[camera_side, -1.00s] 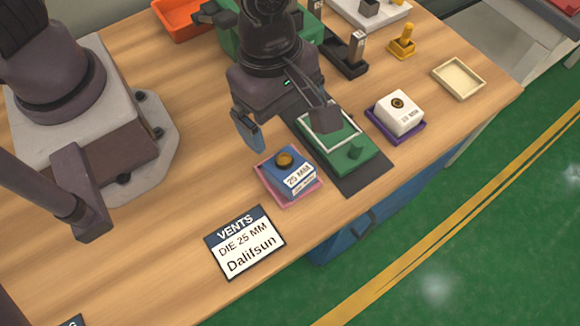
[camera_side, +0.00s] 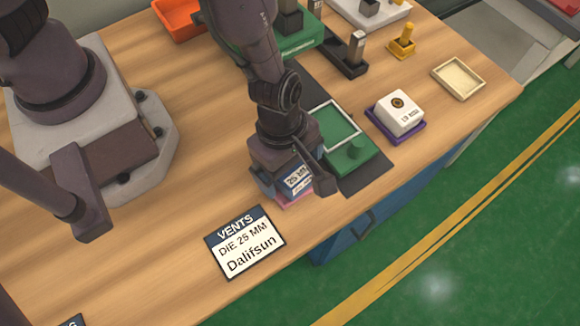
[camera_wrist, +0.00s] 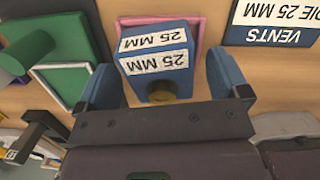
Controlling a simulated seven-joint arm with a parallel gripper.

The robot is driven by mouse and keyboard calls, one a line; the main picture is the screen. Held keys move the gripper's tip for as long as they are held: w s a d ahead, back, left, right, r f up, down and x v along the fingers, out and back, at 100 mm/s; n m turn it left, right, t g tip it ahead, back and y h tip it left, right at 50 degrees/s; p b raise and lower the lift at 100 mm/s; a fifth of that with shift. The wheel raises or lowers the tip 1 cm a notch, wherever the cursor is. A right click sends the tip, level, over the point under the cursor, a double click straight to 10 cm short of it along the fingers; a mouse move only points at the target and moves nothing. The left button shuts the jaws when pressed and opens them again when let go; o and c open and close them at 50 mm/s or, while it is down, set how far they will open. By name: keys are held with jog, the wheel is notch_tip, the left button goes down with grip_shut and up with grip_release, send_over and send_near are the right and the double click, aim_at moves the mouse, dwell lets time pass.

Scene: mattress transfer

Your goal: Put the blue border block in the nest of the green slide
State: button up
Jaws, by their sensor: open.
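The blue block (camera_side: 297,178), with white "25 MM" labels and a brass knob on top, sits on a pink tray (camera_side: 292,204). In the wrist view the block (camera_wrist: 155,58) stands between the two blue fingers of my gripper (camera_wrist: 162,66), with a gap visible on each side. My gripper (camera_side: 290,180) is open and down over the block, hiding its top in the side view. The green slide (camera_side: 361,163) lies to the right on a dark rail. Its nest, a cream square frame (camera_side: 357,133), looks empty where it shows; my arm hides its left part.
A white block (camera_side: 399,115) sits on a purple tray (camera_side: 399,135) right of the slide. An empty cream tray (camera_side: 459,79) lies farther right. A "VENTS DIE 25 MM" sign (camera_side: 244,243) lies in front. Black and yellow fixtures stand behind. The table's front edge is close.

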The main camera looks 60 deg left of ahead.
jog(key=shift+f, duration=0.2)
jog(key=c, duration=1.1)
jog(key=shift+r, duration=0.1)
